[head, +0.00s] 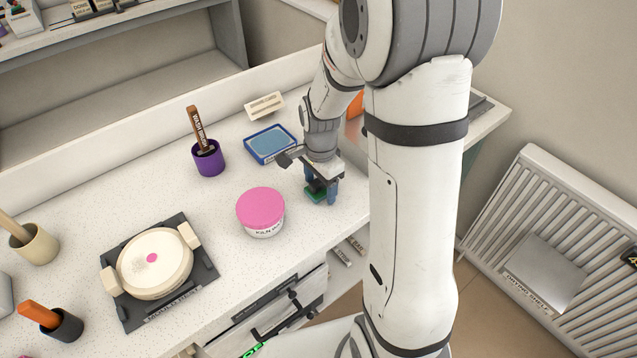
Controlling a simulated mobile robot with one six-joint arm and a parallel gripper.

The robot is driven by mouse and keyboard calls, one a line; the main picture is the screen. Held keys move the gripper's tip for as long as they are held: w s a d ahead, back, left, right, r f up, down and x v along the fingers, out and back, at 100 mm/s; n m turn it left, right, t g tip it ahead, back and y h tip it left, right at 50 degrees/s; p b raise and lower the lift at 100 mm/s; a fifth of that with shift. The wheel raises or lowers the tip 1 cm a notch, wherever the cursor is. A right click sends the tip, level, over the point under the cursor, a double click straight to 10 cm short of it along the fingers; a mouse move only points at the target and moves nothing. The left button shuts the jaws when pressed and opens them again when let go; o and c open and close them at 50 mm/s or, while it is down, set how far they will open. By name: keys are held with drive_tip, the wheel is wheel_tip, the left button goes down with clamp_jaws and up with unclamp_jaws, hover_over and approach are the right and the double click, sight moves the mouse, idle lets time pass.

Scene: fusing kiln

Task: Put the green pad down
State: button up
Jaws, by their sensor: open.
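The green pad (315,197) is small and sits low at my gripper, near the counter's right front part. My gripper (321,193) points down with its blue-tipped fingers close around or beside the pad. The fingers are open. The pad looks to be at counter level, but the gripper partly hides it, and I cannot tell whether a finger touches it.
A pink-lidded tub (262,212) stands just left of my gripper. A blue tray (270,144) lies behind it, with a purple cup (208,160) further left. A round kiln (154,263) sits on a dark mat. The counter (200,215) between them is clear.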

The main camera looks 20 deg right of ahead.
wheel_tip(320, 180, up, 11)
drive_tip(key=shift+r, duration=0.1)
drive_tip(key=s+r+n+t, duration=0.1)
drive_tip(key=s+r+n, duration=0.1)
drive_tip(key=s+n, duration=0.4)
drive_tip(key=s+r+n+t, duration=0.1)
drive_tip(key=s+r+n, duration=0.1)
drive_tip(key=s+n, duration=0.5)
drive_tip(key=s, duration=0.2)
drive_tip(key=shift+s+r+n+t, duration=0.3)
drive_tip(key=shift+s+r+t, duration=0.1)
idle(0.7)
idle(0.6)
